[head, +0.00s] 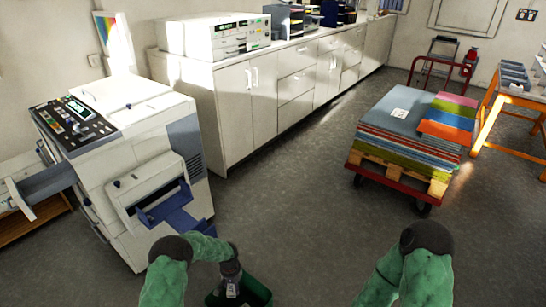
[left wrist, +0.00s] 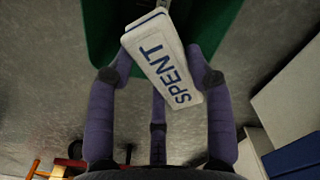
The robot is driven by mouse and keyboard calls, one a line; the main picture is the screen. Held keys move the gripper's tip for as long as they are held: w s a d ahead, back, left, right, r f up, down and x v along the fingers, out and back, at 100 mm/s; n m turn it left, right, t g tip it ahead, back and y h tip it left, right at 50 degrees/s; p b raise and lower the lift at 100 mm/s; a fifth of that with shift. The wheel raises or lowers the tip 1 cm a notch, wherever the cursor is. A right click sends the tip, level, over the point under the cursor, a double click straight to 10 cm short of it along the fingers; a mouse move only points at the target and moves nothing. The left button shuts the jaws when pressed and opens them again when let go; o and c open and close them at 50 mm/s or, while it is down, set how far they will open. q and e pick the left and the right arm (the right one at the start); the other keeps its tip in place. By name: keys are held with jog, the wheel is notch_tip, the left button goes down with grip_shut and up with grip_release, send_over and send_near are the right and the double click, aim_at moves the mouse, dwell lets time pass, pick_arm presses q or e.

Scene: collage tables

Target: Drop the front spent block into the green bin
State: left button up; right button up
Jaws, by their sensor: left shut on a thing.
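The spent block (left wrist: 160,58) is a white block with the word SPENT in blue letters, seen in the left wrist view. My left gripper (left wrist: 158,80) is shut on it, with fingers on both sides, and the block sits tilted in the grip. The green bin (left wrist: 100,30) is beyond the block in that view. In the head view the green bin (head: 256,291) is at the bottom edge, and my left gripper (head: 231,282) is over it. My right arm shows at the bottom right, but its gripper is out of view.
A white copier (head: 110,150) stands at the left, close to my left arm. A long white cabinet (head: 235,110) runs along the wall. A red cart with a pallet of coloured sheets (head: 400,125) stands at the right. The grey floor between them is clear.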

pick_arm(q)
jog(key=shift+f+b, duration=0.55)
jog(key=shift+f, duration=0.95)
jog(key=o, duration=1)
jog(key=shift+r, duration=0.1)
notch_tip(320, 180, up, 12)
jog(key=shift+f, duration=0.1)
